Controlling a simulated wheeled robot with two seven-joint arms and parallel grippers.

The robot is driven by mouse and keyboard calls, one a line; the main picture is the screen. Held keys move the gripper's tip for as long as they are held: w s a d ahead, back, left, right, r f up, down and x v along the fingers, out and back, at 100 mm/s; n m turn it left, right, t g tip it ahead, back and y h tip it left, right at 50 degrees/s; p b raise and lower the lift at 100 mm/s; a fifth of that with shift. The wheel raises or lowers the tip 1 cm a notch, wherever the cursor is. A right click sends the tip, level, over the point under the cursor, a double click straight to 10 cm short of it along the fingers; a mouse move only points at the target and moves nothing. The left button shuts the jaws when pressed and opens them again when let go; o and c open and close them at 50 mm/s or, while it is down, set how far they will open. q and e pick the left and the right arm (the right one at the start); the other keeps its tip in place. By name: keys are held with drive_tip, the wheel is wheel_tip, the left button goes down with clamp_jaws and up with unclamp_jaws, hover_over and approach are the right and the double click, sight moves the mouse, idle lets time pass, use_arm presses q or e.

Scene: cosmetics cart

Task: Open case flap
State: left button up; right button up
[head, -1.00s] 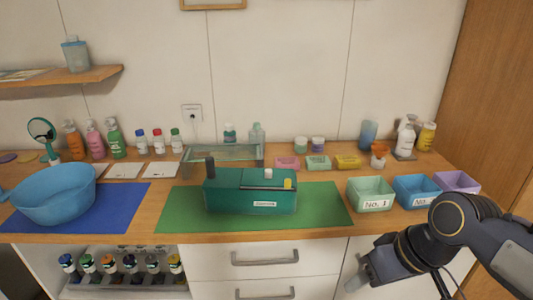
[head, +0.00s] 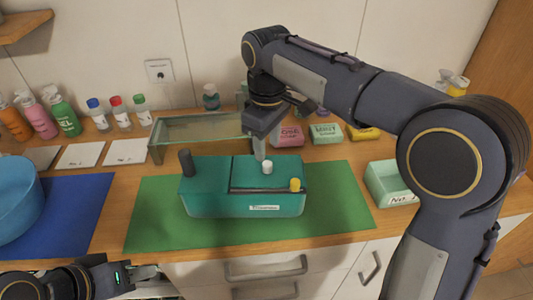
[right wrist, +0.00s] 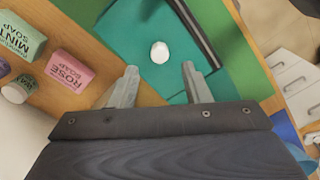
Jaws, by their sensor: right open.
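The teal case (head: 225,200) stands on the green mat (head: 150,225). The right part of its top has a flap (head: 245,172) that lies closed, with a white knob (head: 267,167) on it. My right gripper (head: 262,154) is above the case top, just behind the white knob. In the right wrist view my right gripper (right wrist: 160,70) is open, and the white knob (right wrist: 159,52) shows between and just beyond its fingertips. My left gripper (head: 145,273) is low at the counter's front edge, left of the case; its jaw gap is unclear.
A dark upright cylinder (head: 186,163) and a yellow knob (head: 295,184) are on the case. A glass stand (head: 190,130) is behind it. Soap boxes (head: 325,133) stand behind right, and a mint bin (head: 388,182) to the right. A blue bowl (head: 15,200) is at left.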

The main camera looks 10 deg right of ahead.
sight(268, 163)
drive_tip(key=shift+f, duration=2.8)
clamp_jaws()
